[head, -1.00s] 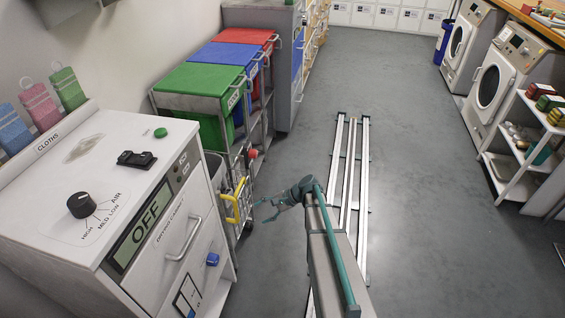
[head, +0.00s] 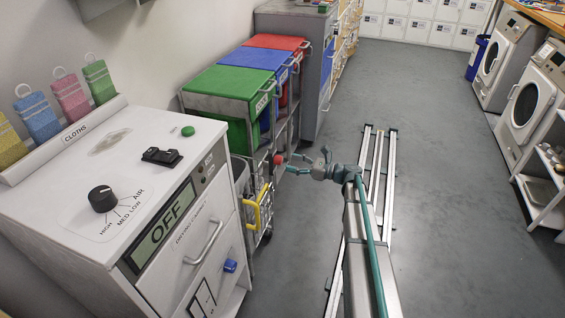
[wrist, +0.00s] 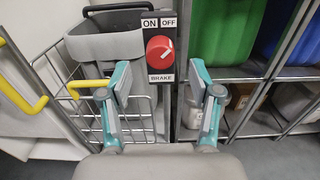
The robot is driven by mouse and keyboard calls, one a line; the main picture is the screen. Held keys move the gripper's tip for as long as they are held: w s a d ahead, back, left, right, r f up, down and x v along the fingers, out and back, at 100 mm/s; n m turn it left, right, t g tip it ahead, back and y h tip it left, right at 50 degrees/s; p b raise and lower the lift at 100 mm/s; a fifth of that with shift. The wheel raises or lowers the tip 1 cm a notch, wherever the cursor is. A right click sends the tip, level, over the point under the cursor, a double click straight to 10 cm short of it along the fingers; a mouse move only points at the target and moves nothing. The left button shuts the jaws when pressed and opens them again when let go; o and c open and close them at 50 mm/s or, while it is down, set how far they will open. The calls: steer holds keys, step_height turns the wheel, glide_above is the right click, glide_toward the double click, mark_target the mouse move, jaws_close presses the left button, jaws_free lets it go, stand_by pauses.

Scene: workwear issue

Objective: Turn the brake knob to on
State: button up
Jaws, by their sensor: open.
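The brake knob (wrist: 158,52) is a round red knob on a dark plate in the wrist view. ON is printed at its upper left, OFF at its upper right and BRAKE below. Its white pointer line leans to the upper right, towards OFF. The knob also shows small on the cart's post in the head view (head: 278,160). My gripper (wrist: 161,80) is open and empty, its two teal-backed fingers apart on either side below the knob, not touching it. In the head view my gripper (head: 305,163) is just right of the knob.
A wire-basket cart with a yellow handle (wrist: 42,104) and grey bin (wrist: 105,46) is left of the knob. Green (head: 228,82), blue and red bins stand in a rack behind. The drying cabinet (head: 80,200) reads OFF. Floor to the right is open.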

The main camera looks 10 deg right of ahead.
mark_target(282, 160)
steer(key=shift+b+x, duration=0.3)
steer(key=shift+x, duration=2.2)
steer(key=c, duration=1.1)
